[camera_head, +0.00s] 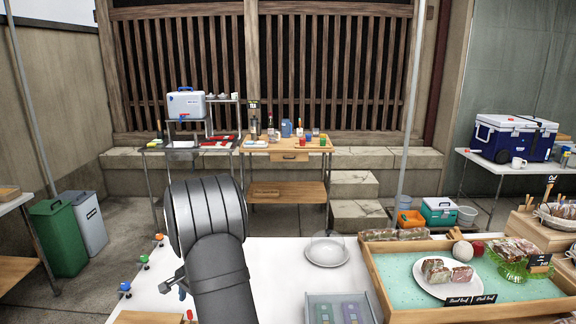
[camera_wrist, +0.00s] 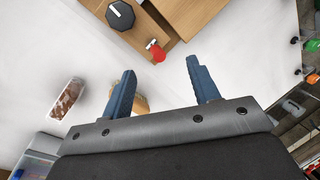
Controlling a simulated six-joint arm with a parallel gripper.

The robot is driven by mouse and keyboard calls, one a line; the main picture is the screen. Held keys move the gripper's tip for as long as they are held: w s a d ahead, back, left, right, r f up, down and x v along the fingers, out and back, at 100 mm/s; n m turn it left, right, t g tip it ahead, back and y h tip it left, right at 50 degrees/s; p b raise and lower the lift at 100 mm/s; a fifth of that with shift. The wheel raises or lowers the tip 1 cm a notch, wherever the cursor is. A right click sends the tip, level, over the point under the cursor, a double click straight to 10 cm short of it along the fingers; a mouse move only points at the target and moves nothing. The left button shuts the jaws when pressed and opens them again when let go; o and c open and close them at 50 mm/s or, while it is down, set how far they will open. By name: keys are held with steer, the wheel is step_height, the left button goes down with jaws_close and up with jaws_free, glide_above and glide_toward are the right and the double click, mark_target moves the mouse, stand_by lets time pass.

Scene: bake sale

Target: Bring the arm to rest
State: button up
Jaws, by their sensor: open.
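My gripper (camera_wrist: 160,66) shows in the wrist view with its two blue fingers wide apart. It is open, with nothing between the fingers, above the white table (camera_wrist: 225,75). A tan object (camera_wrist: 141,104) is partly hidden behind the left finger; I cannot tell what it is. In the head view my grey arm rises over the near left part of the white table (camera_head: 262,262) and hides most of my gripper.
A wrapped loaf (camera_wrist: 67,99) lies left. In the head view, a plate (camera_head: 327,253), a grey tray (camera_head: 313,299) and a wooden-rimmed display (camera_head: 375,268) stand right of my arm.

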steer(key=shift+s+a+f+n+t, duration=0.15)
steer(key=shift+a+f+n+t, duration=0.2)
steer(key=shift+f, duration=0.3)
steer(key=shift+s+a+f+n+t, duration=0.1)
steer(key=shift+f+n+t, duration=0.05)
steer(key=shift+f+t, duration=0.4)
steer(key=shift+s+a+f+n+t, duration=0.2)
steer(key=shift+f+n+t, duration=0.1)
steer(key=shift+f+t, duration=0.15)
steer(key=shift+s+a+f+n+t, duration=0.15)
steer(key=shift+f+n+t, duration=0.2)
steer(key=shift+t, duration=0.1)
